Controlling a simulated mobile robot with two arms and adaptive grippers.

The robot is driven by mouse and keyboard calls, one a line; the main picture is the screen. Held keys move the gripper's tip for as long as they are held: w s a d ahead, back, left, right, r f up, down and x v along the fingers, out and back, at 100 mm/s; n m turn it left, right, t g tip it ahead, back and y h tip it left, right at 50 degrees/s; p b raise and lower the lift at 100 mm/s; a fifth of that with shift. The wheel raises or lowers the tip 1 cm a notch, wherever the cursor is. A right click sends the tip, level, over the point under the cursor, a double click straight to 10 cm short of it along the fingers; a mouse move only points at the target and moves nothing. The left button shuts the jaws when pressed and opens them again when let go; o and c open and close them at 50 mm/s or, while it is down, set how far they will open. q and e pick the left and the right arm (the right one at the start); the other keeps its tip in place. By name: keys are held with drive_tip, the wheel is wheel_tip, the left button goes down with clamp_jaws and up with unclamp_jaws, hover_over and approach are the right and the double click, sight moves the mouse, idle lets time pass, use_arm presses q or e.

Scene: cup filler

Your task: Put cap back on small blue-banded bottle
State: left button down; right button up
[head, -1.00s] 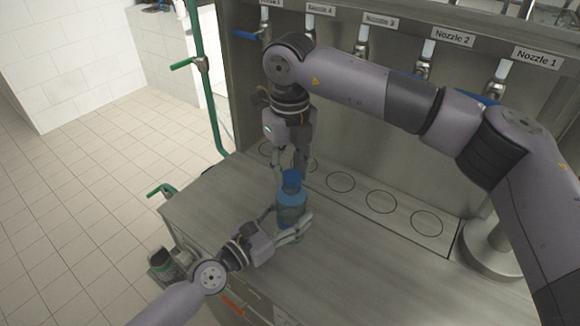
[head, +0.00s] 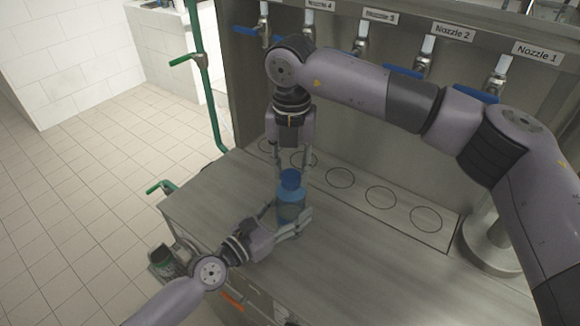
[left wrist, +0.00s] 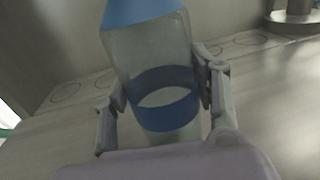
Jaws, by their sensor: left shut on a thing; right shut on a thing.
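The small clear bottle (head: 291,208) with a blue band stands upright near the front of the grey counter. In the left wrist view the blue band (left wrist: 165,97) circles the bottle's body. My left gripper (head: 289,216) is shut around the body, one finger on each side. A blue cap (head: 291,179) sits at the bottle's top, in line with it. My right gripper (head: 290,172) points down from above, shut on the cap. In the left wrist view a blue part (left wrist: 142,10) tops the bottle, cut off by the frame. I cannot tell whether the cap is fully seated.
A strip with ring-marked spots (head: 381,199) runs along the counter behind the bottle, below several labelled nozzles (head: 425,58). A round metal base (head: 490,245) stands at the right. A green pipe (head: 205,80) rises at the left. The counter (head: 370,270) is clear front right.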

drive_tip(key=m, duration=0.4)
drive_tip(key=shift+d, duration=0.1)
drive_tip(key=m, duration=0.5)
drive_tip(key=shift+s+d+m, duration=0.1)
drive_tip(key=shift+m, duration=0.2)
drive_tip(key=m, duration=0.5)
drive_tip(key=shift+s+m, duration=0.1)
drive_tip(key=shift+m, duration=0.2)
drive_tip(key=m, duration=0.4)
drive_tip(key=shift+s, duration=0.1)
drive_tip(key=o, duration=0.7)
